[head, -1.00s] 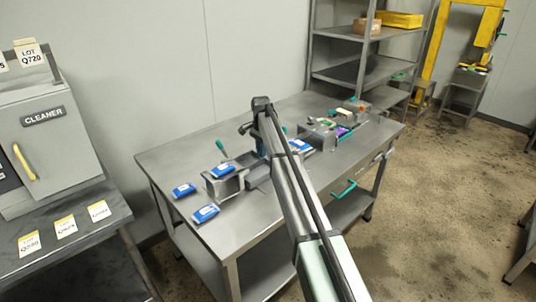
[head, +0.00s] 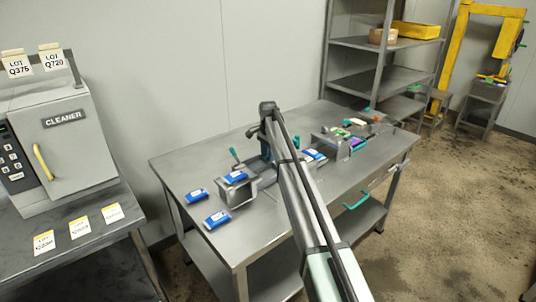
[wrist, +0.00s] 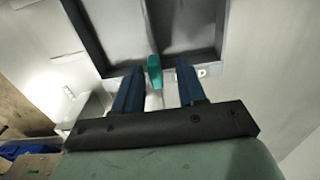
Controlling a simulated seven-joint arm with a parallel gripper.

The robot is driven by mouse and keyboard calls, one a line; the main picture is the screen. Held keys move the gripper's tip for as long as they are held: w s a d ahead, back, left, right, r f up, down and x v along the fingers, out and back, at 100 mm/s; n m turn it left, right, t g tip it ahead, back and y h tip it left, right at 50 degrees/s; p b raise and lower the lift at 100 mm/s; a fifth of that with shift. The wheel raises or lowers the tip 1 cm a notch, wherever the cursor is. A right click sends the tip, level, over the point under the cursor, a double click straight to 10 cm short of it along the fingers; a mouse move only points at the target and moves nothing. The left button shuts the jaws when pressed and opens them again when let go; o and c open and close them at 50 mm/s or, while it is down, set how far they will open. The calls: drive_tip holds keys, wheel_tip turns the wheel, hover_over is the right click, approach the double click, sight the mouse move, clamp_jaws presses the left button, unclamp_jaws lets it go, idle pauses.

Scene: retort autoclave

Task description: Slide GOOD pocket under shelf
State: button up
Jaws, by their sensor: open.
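No label reading GOOD can be made out, and I cannot tell which thing is the pocket. In the wrist view my gripper (wrist: 159,70) is open, its two dark blue fingers pointing at a dark-framed, two-part grey tray (wrist: 85,35). A teal handle (wrist: 154,72) on the tray's near edge shows between the fingertips; I cannot tell whether they touch it. In the head view my arm reaches over the steel table (head: 275,215), and the fingers are mostly hidden behind it. A grey shelf rack (head: 385,80) stands behind the table's right end.
Blue packets lie on the table's left end (head: 217,219), and one (head: 236,176) rests on a grey block. More small items (head: 345,140) crowd the right end. A cleaner machine (head: 70,150) stands at left on a bench with cards.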

wheel_tip(320, 180, up, 14)
idle(0.6)
drive_tip(key=shift+f, duration=0.1)
